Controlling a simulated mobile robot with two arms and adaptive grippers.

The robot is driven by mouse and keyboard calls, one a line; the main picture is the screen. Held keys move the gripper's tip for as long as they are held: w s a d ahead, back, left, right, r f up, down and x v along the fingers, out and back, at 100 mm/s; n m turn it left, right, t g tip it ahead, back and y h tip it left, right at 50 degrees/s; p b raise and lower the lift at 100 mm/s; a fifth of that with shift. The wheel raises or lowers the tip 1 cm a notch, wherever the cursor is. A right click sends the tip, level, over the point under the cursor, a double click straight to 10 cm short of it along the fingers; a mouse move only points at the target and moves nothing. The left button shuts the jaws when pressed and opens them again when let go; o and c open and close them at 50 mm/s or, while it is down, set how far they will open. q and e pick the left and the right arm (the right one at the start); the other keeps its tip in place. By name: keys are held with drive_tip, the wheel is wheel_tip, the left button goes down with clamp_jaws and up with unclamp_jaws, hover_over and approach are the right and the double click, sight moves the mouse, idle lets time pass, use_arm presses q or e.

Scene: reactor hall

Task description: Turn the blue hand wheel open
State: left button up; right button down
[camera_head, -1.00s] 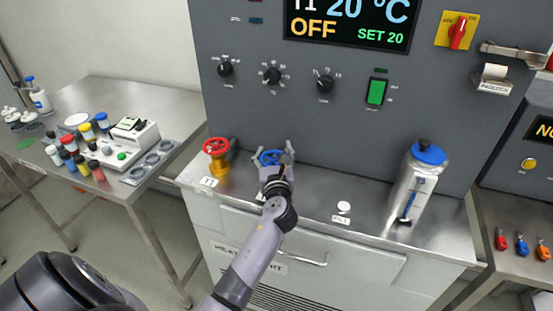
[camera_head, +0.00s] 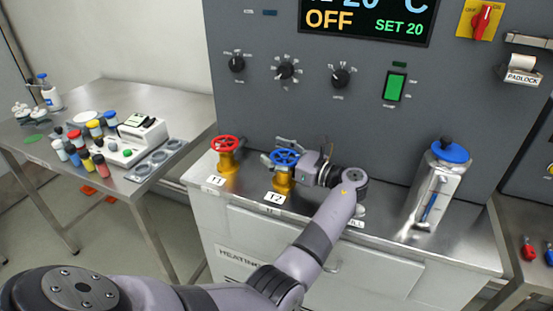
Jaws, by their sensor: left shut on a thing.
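The blue hand wheel (camera_head: 285,157) sits on a yellow valve body (camera_head: 282,180) on the steel worktop, behind the label 12 or T2. My left gripper (camera_head: 294,150) reaches it from the right side, its fingers at the wheel's rim. It is shut on the wheel; the exact finger contact is partly hidden by the gripper body. The wheel's front and left spokes are visible. My right gripper is not in view.
A red hand wheel (camera_head: 228,143) on a similar yellow valve stands close to the left. A steel canister with a blue lid (camera_head: 449,152) stands to the right. The grey control panel (camera_head: 260,105) rises behind. A side table (camera_head: 60,140) holds bottles and a device.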

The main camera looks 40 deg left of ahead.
use_arm(q)
drive_tip(key=n+g+b, duration=0.2)
drive_tip(key=g, duration=0.1)
drive_tip(key=n+g+b, duration=0.1)
drive_tip(key=shift+s+d+f+g+h, duration=0.15)
drive_tip(key=shift+s+f+g+h, duration=0.15)
drive_tip(key=shift+s+f+h, duration=0.1)
drive_tip(key=shift+s+d+r+n+g+h+b, duration=0.15)
drive_tip(key=shift+n+g+h+b, duration=0.25)
drive_tip(key=shift+n+g+b, duration=0.5)
drive_tip(key=shift+s+g, duration=0.1)
drive_tip(key=shift+g, duration=0.2)
drive_tip(key=o, duration=0.8)
drive_tip(key=shift+c, duration=0.2)
drive_tip(key=shift+o, duration=1.3)
drive_tip(key=shift+d+r, duration=0.1)
drive_tip(key=shift+r, duration=0.1)
drive_tip(key=shift+r, duration=0.1)
